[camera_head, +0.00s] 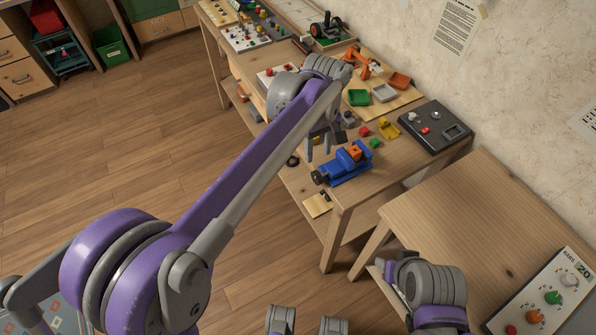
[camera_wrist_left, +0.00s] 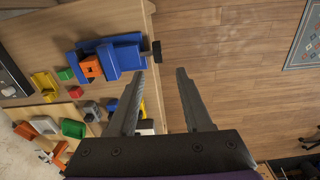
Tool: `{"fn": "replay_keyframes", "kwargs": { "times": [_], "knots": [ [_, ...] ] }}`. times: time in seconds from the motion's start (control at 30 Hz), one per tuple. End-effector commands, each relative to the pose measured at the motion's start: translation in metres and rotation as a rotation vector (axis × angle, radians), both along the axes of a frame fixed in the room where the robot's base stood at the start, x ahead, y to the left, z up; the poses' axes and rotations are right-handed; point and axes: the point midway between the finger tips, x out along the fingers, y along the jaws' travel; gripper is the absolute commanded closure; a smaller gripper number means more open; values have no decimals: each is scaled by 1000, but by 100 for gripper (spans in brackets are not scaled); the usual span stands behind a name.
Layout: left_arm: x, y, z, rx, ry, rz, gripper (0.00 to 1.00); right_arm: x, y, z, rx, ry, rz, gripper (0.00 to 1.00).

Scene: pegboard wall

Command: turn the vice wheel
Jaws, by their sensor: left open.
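The blue vice (camera_head: 345,168) sits near the front edge of the wooden workbench, with an orange block (camera_head: 354,152) at its jaws. Its black wheel (camera_head: 318,178) faces the floor side, past the bench edge. In the left wrist view the vice (camera_wrist_left: 122,57) is at upper left and the wheel (camera_wrist_left: 157,51) lies beyond the fingertips, nearer the left one. My left gripper (camera_head: 318,148) is open and empty, above and behind the vice, apart from the wheel. My right arm shows at lower right; its jaws cannot be made out.
A dark control box (camera_head: 435,126), green tray (camera_head: 359,97), yellow holder (camera_head: 388,129) and small blocks stand on the bench behind the vice. A second table (camera_head: 480,215) with a knob panel (camera_head: 545,300) is at right. Open floor (camera_head: 140,150) lies left of the bench.

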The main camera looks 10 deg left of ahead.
Motion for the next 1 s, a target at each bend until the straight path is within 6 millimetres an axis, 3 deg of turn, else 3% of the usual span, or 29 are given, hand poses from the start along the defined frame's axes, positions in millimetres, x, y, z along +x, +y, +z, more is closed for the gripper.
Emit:
{"fn": "replay_keyframes", "kwargs": {
  "times": [0.27,0.7,1.0],
  "knots": [
    [7,-10,-22,6,18,28,50,-1,0,-5,0,2,0,50],
    [6,-9,-99,5,16,26,50,-1,0,-15,0,5,0,50],
    [6,-9,-114,5,16,26,50,-1,0,-17,0,5,0,50]
  ]
}}
